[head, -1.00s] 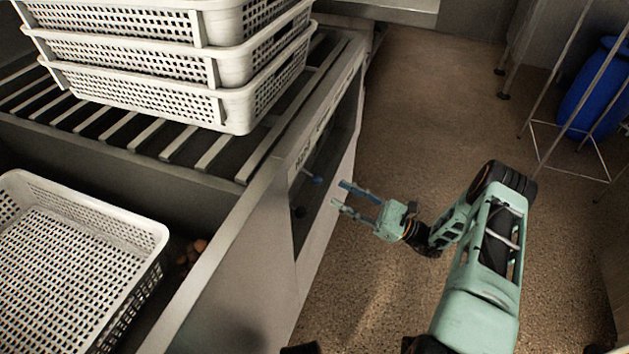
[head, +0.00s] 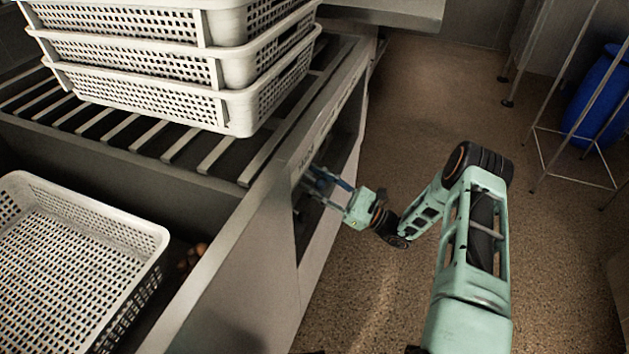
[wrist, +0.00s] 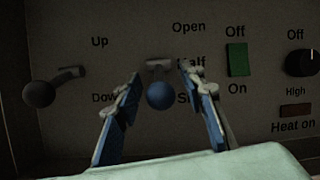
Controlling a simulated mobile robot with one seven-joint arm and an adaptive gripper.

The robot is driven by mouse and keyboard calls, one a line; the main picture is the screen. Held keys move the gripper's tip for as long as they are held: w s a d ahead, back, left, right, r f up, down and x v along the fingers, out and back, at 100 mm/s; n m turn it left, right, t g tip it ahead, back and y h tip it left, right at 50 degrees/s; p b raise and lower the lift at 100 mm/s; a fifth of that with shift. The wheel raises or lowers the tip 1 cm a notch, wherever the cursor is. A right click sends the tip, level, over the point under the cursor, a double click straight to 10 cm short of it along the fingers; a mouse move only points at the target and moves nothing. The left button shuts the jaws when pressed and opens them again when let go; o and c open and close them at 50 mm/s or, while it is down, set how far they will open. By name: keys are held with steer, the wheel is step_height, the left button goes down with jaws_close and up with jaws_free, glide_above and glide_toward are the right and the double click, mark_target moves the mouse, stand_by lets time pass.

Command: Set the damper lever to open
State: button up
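The damper lever has a blue ball knob (wrist: 160,95) on a short grey stem, in the middle of the panel in the wrist view. Its labels read Open at the top, then Half and a partly hidden word starting with S. My gripper (wrist: 160,76) is open, one blue-padded finger on each side of the ball, with gaps showing on both sides. In the head view my gripper (head: 318,182) reaches into the panel recess and hides the lever.
A dark ball lever (wrist: 39,94) marked Up and Down is left of my fingers. A green switch (wrist: 237,59), black knob (wrist: 301,62) and red lamp (wrist: 295,110) are on the right.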

mark_target(315, 179)
jaws_close()
stand_by(0.3)
steer(key=shift+r, duration=0.1)
steer(key=p, duration=0.2)
steer(key=r+h+p, duration=0.1)
steer(key=p, duration=0.1)
steer(key=shift+d+r+g+h, duration=0.2)
steer(key=shift+d+g+h, duration=0.1)
steer(key=shift+g, duration=0.1)
steer(key=r+h+p, duration=0.1)
steer(key=p, duration=0.2)
steer(key=g+h+p, duration=0.1)
steer(key=h+p, duration=0.1)
steer(key=p, duration=0.1)
steer(key=shift+s+r, duration=0.1)
steer(key=shift+r, duration=0.25)
steer(key=g+h+p, duration=0.1)
steer(key=p, duration=0.1)
steer(key=r+h+p, duration=0.1)
steer(key=h+p, duration=0.1)
steer(key=shift+r+g, duration=0.15)
steer(key=shift+g, duration=0.25)
steer(key=h+p, duration=0.1)
steer(key=g+h+p, duration=0.1)
steer(key=h+p, duration=0.1)
steer(key=shift+a+r, duration=0.2)
steer(key=shift+r, duration=0.1)
steer(key=shift+w+h+p, duration=0.2)
steer(key=shift+h+p, duration=0.1)
